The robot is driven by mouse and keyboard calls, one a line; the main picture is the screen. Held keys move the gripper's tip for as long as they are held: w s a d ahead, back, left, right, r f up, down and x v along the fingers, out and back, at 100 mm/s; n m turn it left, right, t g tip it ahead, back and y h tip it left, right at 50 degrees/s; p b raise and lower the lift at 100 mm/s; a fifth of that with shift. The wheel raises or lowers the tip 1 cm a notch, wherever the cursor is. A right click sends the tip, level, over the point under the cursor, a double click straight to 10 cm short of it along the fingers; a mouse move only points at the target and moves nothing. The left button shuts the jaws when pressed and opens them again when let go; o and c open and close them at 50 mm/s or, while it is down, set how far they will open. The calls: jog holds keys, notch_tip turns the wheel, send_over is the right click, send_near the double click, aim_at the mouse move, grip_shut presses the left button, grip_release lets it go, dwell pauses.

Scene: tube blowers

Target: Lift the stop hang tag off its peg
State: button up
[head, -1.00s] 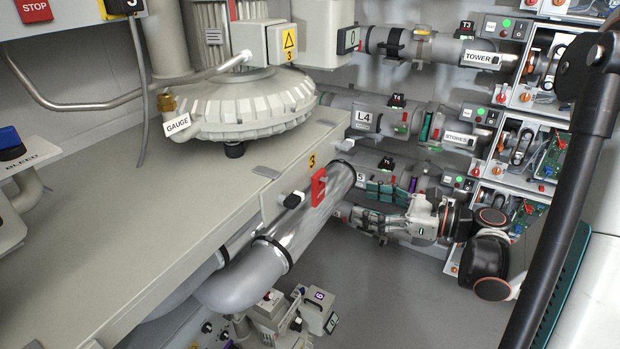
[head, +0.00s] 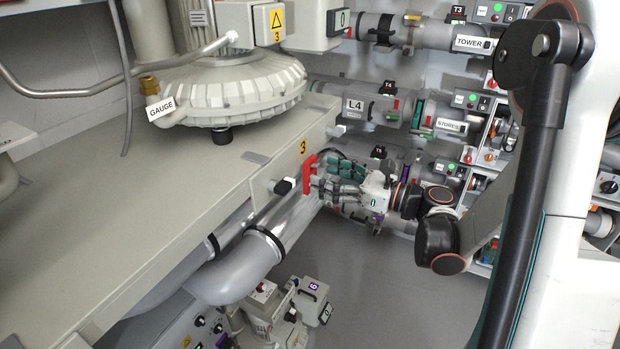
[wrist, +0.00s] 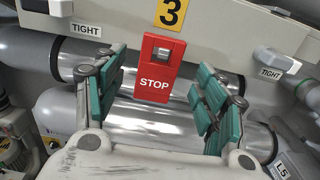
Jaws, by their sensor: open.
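The red stop hang tag (wrist: 155,85) hangs on the bench's front edge, under the yellow "3" label (wrist: 171,13). The peg (wrist: 161,54) shows in the tag's upper slot. In the head view the tag (head: 309,175) is seen nearly edge-on, just left of my gripper's fingertips. My gripper (wrist: 158,92) is open, with green-padded fingers to the left and right of the tag in the wrist view. The fingers do not close on the tag. In the head view my gripper (head: 325,178) points left toward the bench edge.
A labelled L4 pipe (head: 362,108) lies behind my gripper. Open floor (head: 370,290) shows below the arm.

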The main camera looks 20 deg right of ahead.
aim_at(307, 170)
jog(key=x, duration=0.3)
jog(key=shift+w+a+f+b, duration=0.2)
jog(key=shift+a+f+b, duration=0.1)
jog(key=shift+b, duration=0.1)
jog(key=c, duration=1)
jog(key=shift+r, duration=0.1)
